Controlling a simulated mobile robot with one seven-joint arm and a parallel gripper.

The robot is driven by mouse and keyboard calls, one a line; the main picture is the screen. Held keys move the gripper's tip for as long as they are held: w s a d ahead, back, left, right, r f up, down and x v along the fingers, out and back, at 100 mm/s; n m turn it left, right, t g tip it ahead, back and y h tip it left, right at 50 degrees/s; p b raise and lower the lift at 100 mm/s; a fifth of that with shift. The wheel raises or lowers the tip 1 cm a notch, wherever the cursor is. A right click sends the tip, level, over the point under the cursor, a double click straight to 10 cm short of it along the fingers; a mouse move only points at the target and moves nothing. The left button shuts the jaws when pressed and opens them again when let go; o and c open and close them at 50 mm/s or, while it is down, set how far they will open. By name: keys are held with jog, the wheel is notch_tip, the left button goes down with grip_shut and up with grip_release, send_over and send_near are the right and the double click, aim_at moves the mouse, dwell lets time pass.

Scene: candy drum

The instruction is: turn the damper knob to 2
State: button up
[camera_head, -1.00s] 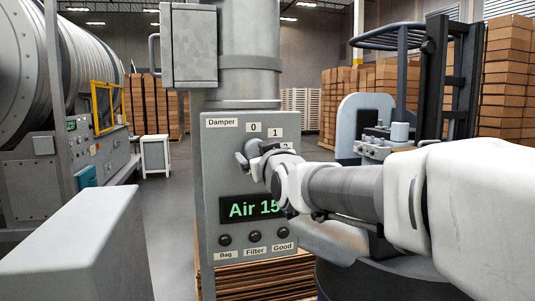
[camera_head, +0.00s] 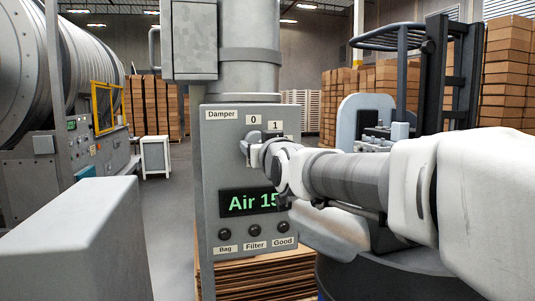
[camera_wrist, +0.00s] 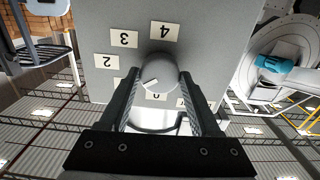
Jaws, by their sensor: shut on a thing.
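The damper knob (camera_wrist: 165,72) is a round grey knob with a white mark on its face, on the front of a grey panel (camera_head: 210,180). In the wrist view, my gripper (camera_wrist: 161,78) has one finger on each side of the knob and is shut on it. The number plates appear upside down there: the 2 plate (camera_wrist: 105,61), the 3 plate (camera_wrist: 123,38) and the 4 plate (camera_wrist: 163,30). The white mark slants toward the lower left of that picture. In the head view, my gripper (camera_head: 250,148) hides most of the knob below the 0 plate (camera_head: 254,120) and 1 plate (camera_head: 275,121).
A green "Air 15" display (camera_head: 250,203), partly covered by my arm, sits below the knob. Several dark round buttons (camera_head: 254,231) line the panel's lower part. A grey box (camera_head: 189,41) is above the panel. A large drum machine (camera_head: 55,90) stands left.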

jog(key=shift+m+b, duration=2.25)
jog(key=shift+m, duration=1.25)
jog(key=o, duration=1.4)
jog(key=b+v, duration=0.1)
jog(key=v, duration=1.6)
jog(key=shift+s+r, duration=0.1)
jog(key=shift+s, duration=0.15)
